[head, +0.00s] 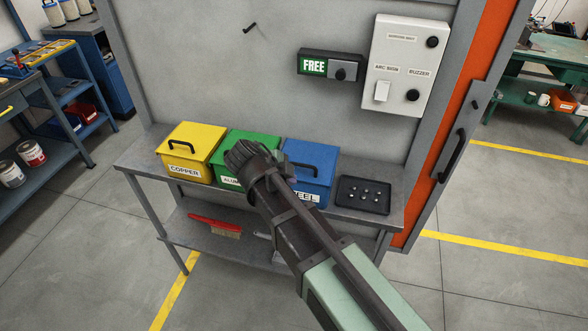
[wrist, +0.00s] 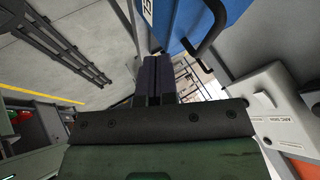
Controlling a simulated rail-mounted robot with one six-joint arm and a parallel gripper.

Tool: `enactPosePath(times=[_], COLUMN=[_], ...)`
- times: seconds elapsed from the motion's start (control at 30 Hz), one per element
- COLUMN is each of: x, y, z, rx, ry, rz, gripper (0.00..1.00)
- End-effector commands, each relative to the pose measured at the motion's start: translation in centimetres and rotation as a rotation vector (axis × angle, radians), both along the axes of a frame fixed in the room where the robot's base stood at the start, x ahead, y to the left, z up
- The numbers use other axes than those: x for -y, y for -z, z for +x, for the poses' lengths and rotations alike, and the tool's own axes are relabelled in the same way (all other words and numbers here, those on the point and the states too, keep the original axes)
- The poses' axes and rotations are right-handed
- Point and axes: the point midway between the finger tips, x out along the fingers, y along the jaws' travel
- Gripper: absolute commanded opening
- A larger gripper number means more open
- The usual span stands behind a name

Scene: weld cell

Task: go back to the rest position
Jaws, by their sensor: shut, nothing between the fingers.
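My gripper (wrist: 157,72) shows in the wrist view as two dark fingers side by side, pressed together and empty. In the head view my arm reaches up from the bottom right, and its dark end is in front of the green bin and the blue bin. I cannot make out the fingers there. The green bin (head: 230,148) is partly hidden behind my arm. The blue bin (head: 318,158) has a black handle, and its label is partly covered. It also shows close to my gripper in the wrist view (wrist: 180,18). The gap between them is hard to judge.
A yellow bin (head: 190,148) labelled COPPER and a black tray (head: 363,203) of small parts stand on the grey bench (head: 140,158). A red brush (head: 214,225) lies on the lower shelf. On the wall behind are a FREE sign (head: 314,65) and a white switch box (head: 405,55).

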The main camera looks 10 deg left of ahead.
Motion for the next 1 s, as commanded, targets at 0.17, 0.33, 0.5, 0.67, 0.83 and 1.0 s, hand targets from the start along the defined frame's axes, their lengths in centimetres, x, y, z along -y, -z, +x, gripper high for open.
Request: enactPosePath(times=[0.17,0.33,0.5,0.67,0.83,1.0], x=[-2.4,-3.5,-3.6,-3.6,-3.9,-0.6], y=[-5.2,-6.4,-6.2,-6.2,-5.6,-2.8], z=[-2.1,-3.2,-3.3,-3.3,-4.2,-6.5], rx=[-0.002,-0.002,-0.003,-0.02,-0.264,-0.667], ry=[-0.002,0.0,0.002,-0.027,-0.384,-1.012], rz=[0.0,0.0,-0.001,-0.017,-0.165,-0.278], gripper=[0.0,0.0,0.0,0.0,0.0,0.0])
